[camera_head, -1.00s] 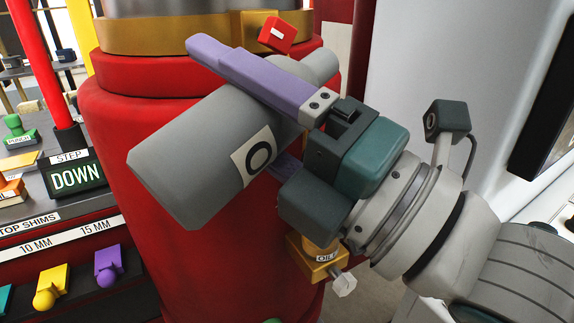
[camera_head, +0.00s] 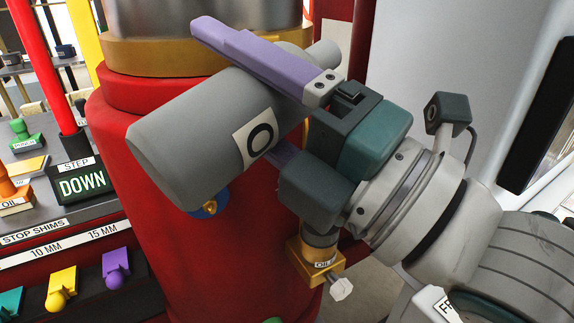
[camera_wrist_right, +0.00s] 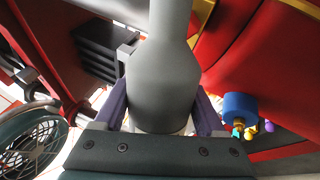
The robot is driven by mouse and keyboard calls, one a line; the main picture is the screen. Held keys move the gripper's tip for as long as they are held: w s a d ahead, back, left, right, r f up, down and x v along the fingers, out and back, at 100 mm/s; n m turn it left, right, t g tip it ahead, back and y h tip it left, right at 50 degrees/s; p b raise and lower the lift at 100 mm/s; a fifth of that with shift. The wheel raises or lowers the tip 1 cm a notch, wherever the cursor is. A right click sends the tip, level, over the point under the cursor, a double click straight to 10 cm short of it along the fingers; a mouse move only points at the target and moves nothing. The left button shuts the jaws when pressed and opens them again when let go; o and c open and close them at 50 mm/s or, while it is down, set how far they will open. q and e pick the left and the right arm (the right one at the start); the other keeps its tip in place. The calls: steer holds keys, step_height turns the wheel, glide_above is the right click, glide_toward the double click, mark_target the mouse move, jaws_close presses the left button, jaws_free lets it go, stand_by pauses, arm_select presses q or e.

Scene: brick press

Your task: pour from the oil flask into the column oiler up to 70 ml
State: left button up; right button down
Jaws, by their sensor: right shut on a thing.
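The oil flask (camera_head: 190,135) is a grey bottle with a white label bearing a black O. It lies tilted in front of the red column in the head view, its neck (camera_head: 325,55) toward the upper right. My right gripper (camera_head: 268,118) is shut on the flask body with its purple fingers, which also show on both sides of the flask (camera_wrist_right: 162,85) in the wrist view. The column oiler (camera_head: 318,262), a brass block marked OIL, sits low behind the gripper. Its upper part is mostly hidden, and no oil level or stream can be read. My left gripper is out of view.
The large red column (camera_head: 150,190) stands close behind the flask, with a blue round part (camera_head: 210,205) on it. At left are a DOWN step display (camera_head: 82,185) and coloured stop shims (camera_head: 62,288). A pale wall (camera_head: 450,60) stands at right.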

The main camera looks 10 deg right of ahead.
steer(key=shift+m+t+h, duration=0.3)
steer(key=shift+m, duration=0.2)
steer(key=shift+w+d+r+p, duration=0.1)
steer(key=shift+r+p, duration=1.7)
steer(key=shift+r, duration=0.25)
step_height(320, 180, down, 9)
steer(key=m+b, duration=0.2)
steer(key=b, duration=0.6)
steer(key=shift+d+f+h, duration=0.1)
steer(key=shift+f+h, duration=0.05)
steer(key=shift+h, duration=0.15)
steer(key=shift+w+d+f+m+t+h, duration=0.1)
steer(key=shift+m+t+h, duration=0.25)
steer(key=shift+m, duration=0.45)
